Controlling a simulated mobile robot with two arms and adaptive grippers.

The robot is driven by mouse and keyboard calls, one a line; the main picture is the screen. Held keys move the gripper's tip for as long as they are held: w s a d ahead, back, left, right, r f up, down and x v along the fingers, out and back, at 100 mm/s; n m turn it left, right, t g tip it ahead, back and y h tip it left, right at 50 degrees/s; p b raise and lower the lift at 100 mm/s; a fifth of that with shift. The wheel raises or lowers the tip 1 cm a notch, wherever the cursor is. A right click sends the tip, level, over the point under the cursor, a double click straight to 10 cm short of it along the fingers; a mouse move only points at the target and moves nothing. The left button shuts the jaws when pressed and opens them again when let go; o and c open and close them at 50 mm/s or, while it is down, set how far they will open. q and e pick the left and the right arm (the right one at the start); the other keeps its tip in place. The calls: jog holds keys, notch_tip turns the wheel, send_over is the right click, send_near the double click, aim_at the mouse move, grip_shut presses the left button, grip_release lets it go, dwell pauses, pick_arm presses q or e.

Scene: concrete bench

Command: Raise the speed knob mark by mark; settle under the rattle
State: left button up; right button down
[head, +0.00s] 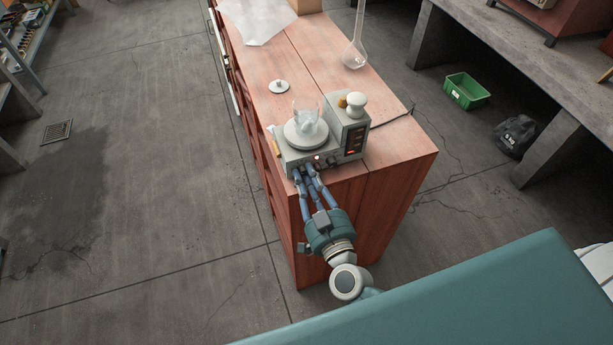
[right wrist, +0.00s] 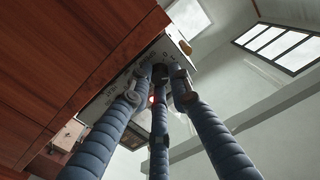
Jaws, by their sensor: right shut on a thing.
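The stirrer (head: 318,146) is a pale box near the front edge of the reddish wooden bench. A clear beaker (head: 307,113) stands on its round white plate (head: 306,134). A red light shows on its front panel. My right gripper (head: 306,170) reaches up to that panel from the near side, its blue padded fingers closed at the knob. In the right wrist view the fingers (right wrist: 160,75) meet on the dark speed knob (right wrist: 159,71), which they mostly hide. The knob's marks cannot be read. My left gripper is not in view.
A taller module with a white knob-shaped top (head: 356,104) adjoins the stirrer on the right. A white disc (head: 279,86), a clear flask (head: 355,55) and a pale sheet (head: 257,20) lie farther back. A green crate (head: 467,92) sits on the floor at right.

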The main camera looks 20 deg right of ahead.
jog(key=shift+f+m, duration=0.1)
jog(key=shift+m, duration=0.5)
jog(key=c, duration=1.9)
grip_release()
jog(key=shift+o, duration=0.2)
jog(key=shift+s, duration=0.2)
jog(key=s, duration=1.1)
jog(key=shift+s+d, duration=0.2)
jog(key=shift+s, duration=0.15)
